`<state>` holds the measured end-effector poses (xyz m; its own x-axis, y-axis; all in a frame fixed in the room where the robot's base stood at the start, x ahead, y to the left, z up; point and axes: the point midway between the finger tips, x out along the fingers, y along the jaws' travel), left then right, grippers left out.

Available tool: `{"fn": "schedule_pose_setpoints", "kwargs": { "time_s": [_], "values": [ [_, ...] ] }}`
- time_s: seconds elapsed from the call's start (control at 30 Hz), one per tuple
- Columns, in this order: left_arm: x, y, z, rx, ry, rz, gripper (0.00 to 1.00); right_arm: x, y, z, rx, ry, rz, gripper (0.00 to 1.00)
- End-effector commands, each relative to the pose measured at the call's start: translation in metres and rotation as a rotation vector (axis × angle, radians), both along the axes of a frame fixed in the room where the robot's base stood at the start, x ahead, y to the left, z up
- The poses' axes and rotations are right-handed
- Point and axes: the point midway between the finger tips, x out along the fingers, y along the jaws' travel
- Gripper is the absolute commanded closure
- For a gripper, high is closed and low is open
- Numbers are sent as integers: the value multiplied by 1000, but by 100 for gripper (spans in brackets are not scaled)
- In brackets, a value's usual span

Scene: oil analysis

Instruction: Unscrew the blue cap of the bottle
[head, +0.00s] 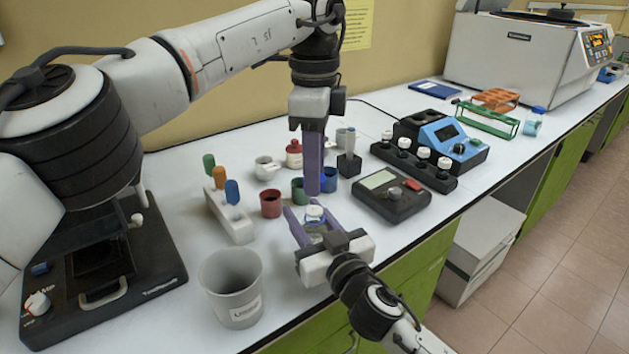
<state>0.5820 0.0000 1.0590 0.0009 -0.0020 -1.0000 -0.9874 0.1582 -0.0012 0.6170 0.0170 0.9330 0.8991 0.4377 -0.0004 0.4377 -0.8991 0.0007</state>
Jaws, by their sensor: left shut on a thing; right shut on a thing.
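A small clear bottle (315,219) with a pale, round top stands near the front edge of the bench. My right gripper (307,220) comes from the front and is shut on the bottle, with a purple finger on either side. My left gripper (313,190) points straight down above the bottle, its purple fingers shut. A gap shows between its fingertips and the bottle's top. The blue cap is not clearly visible; the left fingers hide what they hold.
A grey beaker (232,290) and a rack with coloured-handled tools (230,217) stand to the left. Small red (270,203), green (299,191) and blue (328,179) cups stand close behind the bottle. A grey meter (391,196) is at the right.

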Motion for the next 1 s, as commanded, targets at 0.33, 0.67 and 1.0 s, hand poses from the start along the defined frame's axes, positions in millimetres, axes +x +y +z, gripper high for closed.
{"fn": "schedule_pose_setpoints", "kwargs": {
  "time_s": [0.33,0.67,1.0],
  "values": [
    [0,0,1,0,0,-1,98,0,0,-1,-1,2,0,41],
    [0,0,1,0,0,-1,98,-2,-1,0,0,0,0,41],
    [0,0,-2,0,0,-1,98,-52,-25,-3,0,4,1,41]
  ]
}}
